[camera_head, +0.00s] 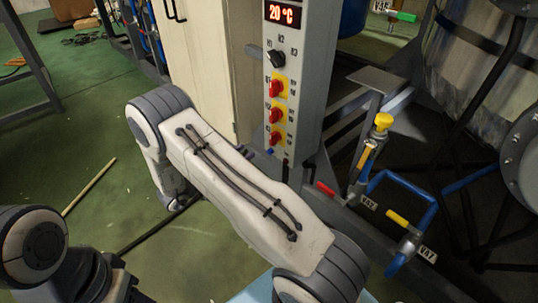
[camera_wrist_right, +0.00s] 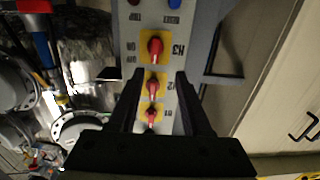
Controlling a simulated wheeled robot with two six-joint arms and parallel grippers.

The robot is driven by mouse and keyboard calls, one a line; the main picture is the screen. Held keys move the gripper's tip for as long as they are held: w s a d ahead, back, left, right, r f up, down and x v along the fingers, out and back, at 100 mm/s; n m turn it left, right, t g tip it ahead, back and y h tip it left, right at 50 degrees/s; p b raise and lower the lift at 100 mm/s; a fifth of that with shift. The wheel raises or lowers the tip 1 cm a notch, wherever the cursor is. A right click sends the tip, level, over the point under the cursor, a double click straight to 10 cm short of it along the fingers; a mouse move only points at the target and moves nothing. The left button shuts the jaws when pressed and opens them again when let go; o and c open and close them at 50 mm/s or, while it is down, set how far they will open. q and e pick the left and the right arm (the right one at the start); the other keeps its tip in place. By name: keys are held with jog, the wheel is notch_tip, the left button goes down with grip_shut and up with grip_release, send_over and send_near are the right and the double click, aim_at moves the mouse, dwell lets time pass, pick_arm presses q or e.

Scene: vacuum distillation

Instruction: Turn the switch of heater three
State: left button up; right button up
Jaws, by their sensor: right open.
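The grey control panel (camera_head: 307,100) carries three red rotary switches on yellow plates in a column. The heater three switch (camera_head: 275,139) is the lowest in the head view. In the upside-down right wrist view, the H3 switch (camera_wrist_right: 155,47) is uppermost, with ON and OFF lettering beside it. The H2 switch (camera_wrist_right: 152,87) and H1 switch (camera_wrist_right: 151,114) lie below it there. My right gripper (camera_wrist_right: 156,74) is open, its dark fingers apart across the switch column, with H3 just beyond the tips and nothing held. My left gripper is out of view.
A red 20 °C display (camera_head: 285,14) and black knob (camera_head: 276,58) sit higher on the panel. A cream cabinet (camera_head: 205,60) stands left of it. Blue pipes (camera_head: 425,195) with red and yellow valve handles stand to the right. Green floor at left is mostly clear.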

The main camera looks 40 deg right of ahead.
aim_at(270, 139)
jog(key=shift+g, duration=0.3)
jog(key=d+b, duration=0.1)
jog(key=d, duration=0.2)
jog(key=d+b, duration=0.1)
jog(key=d, duration=0.2)
jog(key=d+b, duration=0.1)
jog(key=d, duration=0.2)
jog(key=shift+d+f+b, duration=0.25)
jog(key=shift+d+b, duration=0.1)
jog(key=shift+d+r, duration=0.1)
jog(key=shift+d, duration=0.45)
grip_shut()
